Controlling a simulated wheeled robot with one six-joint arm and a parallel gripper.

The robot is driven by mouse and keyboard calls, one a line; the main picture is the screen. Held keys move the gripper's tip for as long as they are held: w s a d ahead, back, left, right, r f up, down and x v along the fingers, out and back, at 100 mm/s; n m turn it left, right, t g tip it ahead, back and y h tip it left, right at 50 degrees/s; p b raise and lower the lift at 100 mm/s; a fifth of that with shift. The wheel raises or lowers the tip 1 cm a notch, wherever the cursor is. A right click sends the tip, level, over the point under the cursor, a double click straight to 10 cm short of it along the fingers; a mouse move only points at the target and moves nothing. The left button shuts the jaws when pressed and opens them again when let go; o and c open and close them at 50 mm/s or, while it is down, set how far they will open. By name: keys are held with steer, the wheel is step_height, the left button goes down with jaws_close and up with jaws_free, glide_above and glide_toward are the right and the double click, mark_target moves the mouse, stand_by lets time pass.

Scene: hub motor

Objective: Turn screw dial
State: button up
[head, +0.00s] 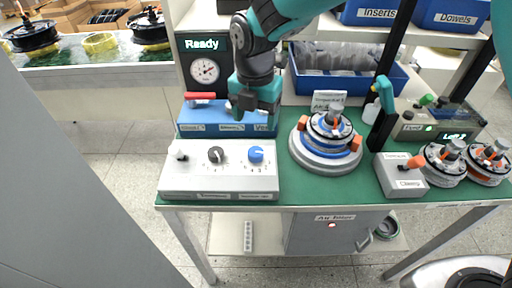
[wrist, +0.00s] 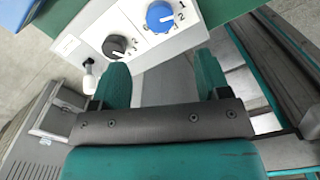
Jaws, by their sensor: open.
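A white control box (head: 218,182) at the front left of the green bench carries a black dial (head: 216,155), a blue dial (head: 256,154) and a white knob or lever (head: 179,151). Its labels are too small to read, so I cannot tell which dial is named screw. My gripper (head: 254,112) is in front of the blue box, above and behind the dials, touching neither. In the wrist view, my gripper (wrist: 160,72) is open and empty. The black dial (wrist: 115,46) and blue dial (wrist: 160,17) lie beyond its fingers, with numbers beside the blue one.
A blue box (head: 208,116) with a red handle stands behind the control box. A round fixture (head: 322,158) with a motor part stands to the right. A grey box (head: 401,176) and two hub parts are farther right. A display (head: 202,44) reads "Ready" above a gauge.

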mark_target(256, 151)
step_height(256, 151, down, 11)
steer(key=shift+f+p, duration=0.1)
steer(key=shift+p, duration=0.7)
steer(key=c, duration=0.9)
